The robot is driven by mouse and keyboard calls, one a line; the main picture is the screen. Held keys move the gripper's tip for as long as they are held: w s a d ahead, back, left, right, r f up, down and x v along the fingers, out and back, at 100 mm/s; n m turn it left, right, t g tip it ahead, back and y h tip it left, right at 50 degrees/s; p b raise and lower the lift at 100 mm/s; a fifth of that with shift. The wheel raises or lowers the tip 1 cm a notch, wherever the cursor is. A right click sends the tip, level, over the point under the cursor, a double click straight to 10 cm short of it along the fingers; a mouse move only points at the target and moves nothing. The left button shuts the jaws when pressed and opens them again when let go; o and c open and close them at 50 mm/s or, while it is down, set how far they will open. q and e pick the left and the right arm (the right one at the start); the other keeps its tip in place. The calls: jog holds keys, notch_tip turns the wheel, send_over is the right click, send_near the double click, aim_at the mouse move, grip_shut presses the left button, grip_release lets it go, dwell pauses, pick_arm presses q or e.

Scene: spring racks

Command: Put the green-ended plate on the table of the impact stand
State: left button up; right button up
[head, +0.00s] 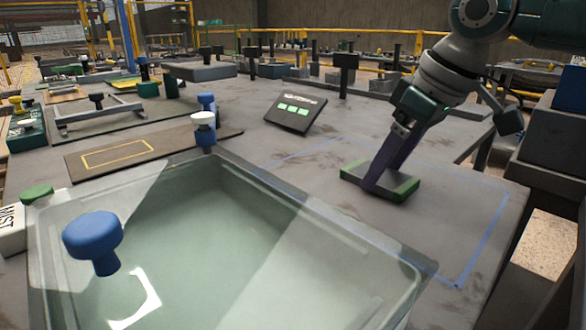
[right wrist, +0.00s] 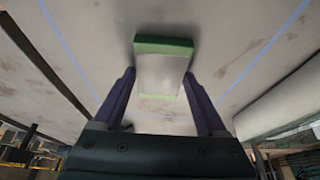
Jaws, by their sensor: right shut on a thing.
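The green-ended plate (head: 380,182) is a flat grey block with green ends, inside the blue outline on the large grey table. My right gripper (head: 378,180) comes down from the upper right and is shut on it. In the right wrist view the plate (right wrist: 162,70) sits between the two dark purple fingers (right wrist: 160,82), one at each side. The plate looks level and at or very near the table surface; I cannot tell whether it touches. I cannot make out for certain which fixture is the impact stand. My left gripper is not in view.
A large clear-covered tray (head: 325,240) with a blue knob (head: 92,240) fills the near left. A dark sign with green marks (head: 294,112) stands behind the plate. A dark board with a yellow rectangle (head: 155,153) and a raised grey slab (head: 200,72) are further left.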

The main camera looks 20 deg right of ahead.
grip_shut()
jog(key=shift+r, duration=0.2)
